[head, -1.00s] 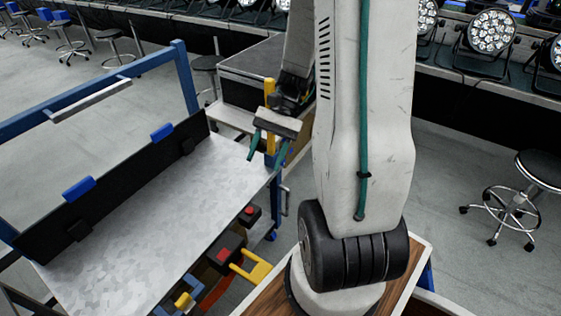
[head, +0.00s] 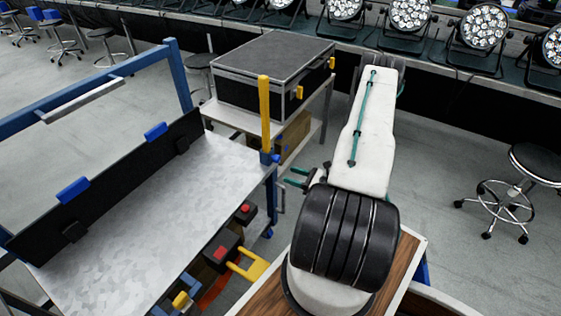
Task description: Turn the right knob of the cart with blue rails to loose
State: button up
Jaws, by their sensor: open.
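The cart with blue rails (head: 172,75) stands at the left, with a grey metal top. An upright yellow lever (head: 264,108) on a blue base (head: 268,158) is at the cart's far right corner; I take it for the right knob. A smaller yellow and blue part (head: 181,299) sits at the near edge, partly cut off by the frame. My gripper (head: 291,176) has teal fingers, open and empty, right of and below the lever, apart from it. My arm hides the gripper's body. Any loose marking is too small to read.
Two black boxes with red buttons (head: 220,253) and a yellow handle (head: 250,268) jut from the cart's right side. A black case (head: 275,68) on a grey table stands behind. A stool (head: 525,180) is at the right, with free floor around it.

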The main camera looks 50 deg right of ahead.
aim_at(279, 160)
jog(key=w, duration=0.3)
jog(key=w+d+h, duration=0.1)
jog(key=w, duration=0.2)
jog(key=w+d+r+m+h, duration=0.1)
jog(key=w, duration=0.1)
jog(key=shift+w+d+t, duration=0.1)
jog(key=shift+w+t, duration=0.3)
jog(key=c, duration=1)
